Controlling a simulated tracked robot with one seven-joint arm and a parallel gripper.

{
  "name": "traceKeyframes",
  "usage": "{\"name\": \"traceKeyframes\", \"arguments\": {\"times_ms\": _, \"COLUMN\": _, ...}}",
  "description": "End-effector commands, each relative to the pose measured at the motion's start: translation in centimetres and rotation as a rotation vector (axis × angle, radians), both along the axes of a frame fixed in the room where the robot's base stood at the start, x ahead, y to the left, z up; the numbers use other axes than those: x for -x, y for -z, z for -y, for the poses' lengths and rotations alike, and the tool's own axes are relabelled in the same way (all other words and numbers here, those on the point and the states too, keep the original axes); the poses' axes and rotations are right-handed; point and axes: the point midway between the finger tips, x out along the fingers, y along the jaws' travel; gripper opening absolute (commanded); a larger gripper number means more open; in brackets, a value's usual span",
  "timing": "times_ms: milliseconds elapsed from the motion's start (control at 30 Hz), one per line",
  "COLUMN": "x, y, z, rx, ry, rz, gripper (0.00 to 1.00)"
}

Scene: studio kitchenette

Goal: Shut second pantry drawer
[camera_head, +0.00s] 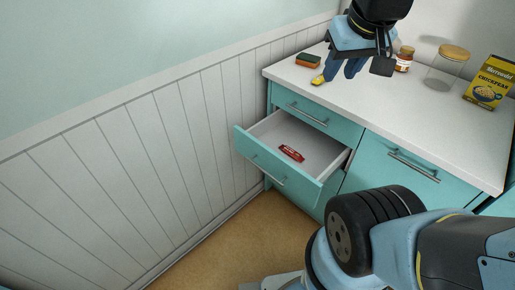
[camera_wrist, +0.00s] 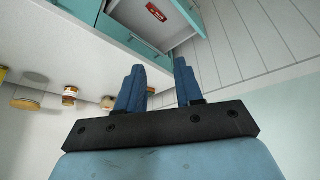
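The second pantry drawer (camera_head: 277,171), teal with a bar handle (camera_head: 268,170), stands pulled out below a shut top drawer (camera_head: 315,113). A small red packet (camera_head: 291,153) lies on its white floor; the packet also shows in the wrist view (camera_wrist: 156,12). My gripper (camera_head: 341,70) is above the counter, behind and above the open drawer, not touching it. In the wrist view my gripper (camera_wrist: 159,67) has its blue fingers apart with nothing between them.
On the white counter (camera_head: 400,125) are a sponge (camera_head: 308,61), a small yellow item (camera_head: 318,81), a jar (camera_head: 404,60), a glass jar with a wooden lid (camera_head: 447,66) and a yellow chickpea box (camera_head: 490,83). A panelled wall (camera_head: 160,150) runs close along the left. Some floor (camera_head: 235,245) before the drawer is clear.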

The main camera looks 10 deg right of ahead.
Motion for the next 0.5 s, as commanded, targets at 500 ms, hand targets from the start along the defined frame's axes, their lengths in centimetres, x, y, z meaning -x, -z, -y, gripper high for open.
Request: {"name": "traceKeyframes", "arguments": {"times_ms": 500, "x": -6.8, "y": 5.8, "z": -2.2, "rx": 0.306, "ry": -0.289, "rz": -0.341, "gripper": 0.00}}
